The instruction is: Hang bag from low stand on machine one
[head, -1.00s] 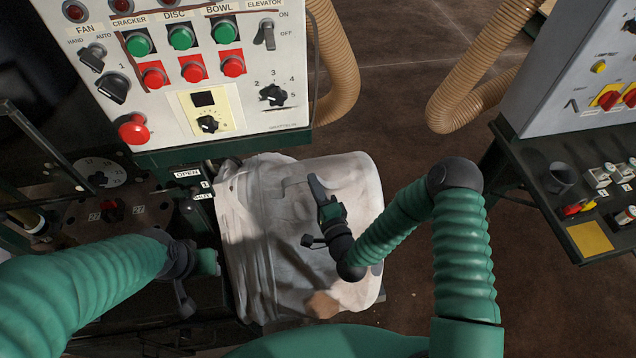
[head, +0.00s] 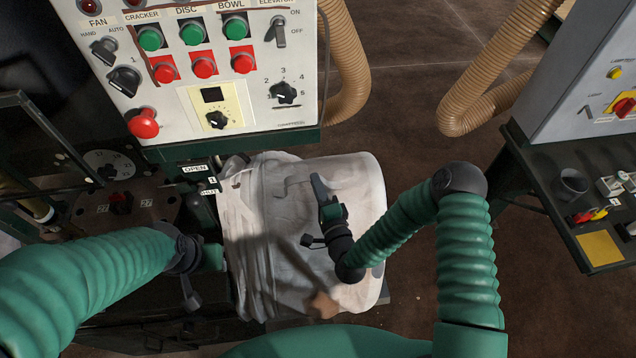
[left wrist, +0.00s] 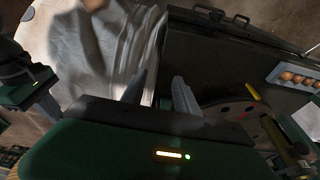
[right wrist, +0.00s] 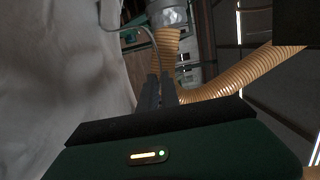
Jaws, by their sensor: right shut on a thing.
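The bag (head: 300,245) is a large whitish, wrinkled fabric bag in the lower middle of the head view, against the front of the left machine. A sign with OPEN and a 1 (head: 197,175) is at its upper left. My right gripper (head: 321,187) lies over the bag; in the right wrist view its fingers (right wrist: 157,92) are close together beside the pale cloth, and what they pinch is hard to see. My left gripper (head: 212,257) is at the bag's left edge; in the left wrist view its fingers (left wrist: 160,90) are apart, near the bag (left wrist: 110,50). I cannot make out the low stand.
The control panel (head: 215,75) with green and red buttons rises behind the bag. Tan hoses (head: 345,75) run behind it. A second machine (head: 590,90) with a dark shelf stands at the right. Brown floor (head: 420,120) is open between the two machines.

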